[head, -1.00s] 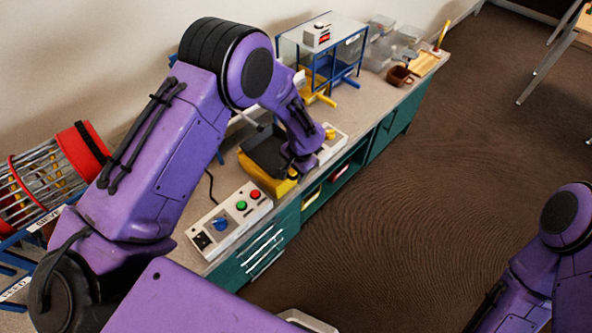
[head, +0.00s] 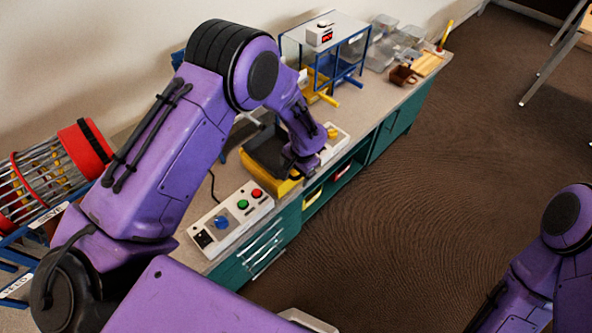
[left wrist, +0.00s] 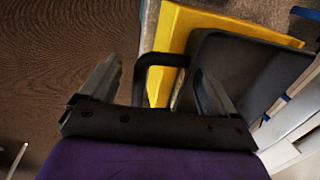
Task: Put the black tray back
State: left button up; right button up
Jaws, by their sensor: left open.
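The black tray (head: 266,152) sits on a yellow base (head: 268,183) on the counter, partly hidden behind my left arm. In the left wrist view the black tray (left wrist: 235,65) shows with its dark loop handle (left wrist: 150,75) sticking out past the yellow edge (left wrist: 185,28). My left gripper (left wrist: 157,66) is open, with one finger on each side of the handle. In the head view the left gripper (head: 293,168) is at the tray's front side, its fingertips mostly hidden. My right arm is at the lower right; its gripper is out of the frame.
A control box (head: 232,216) with coloured buttons stands in front of the tray. A blue-framed clear case (head: 322,58) stands behind it, with clear bins (head: 385,45) and a brown cup (head: 403,75) farther along. A red-ended wire drum (head: 84,148) is at left.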

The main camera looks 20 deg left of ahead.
pick_arm(q)
notch_tip(320, 180, up, 10)
jog(key=d+b, duration=0.1)
jog(key=d, duration=0.1)
jog(key=shift+s+r+b, duration=0.15)
jog(key=shift+s+b, duration=0.2)
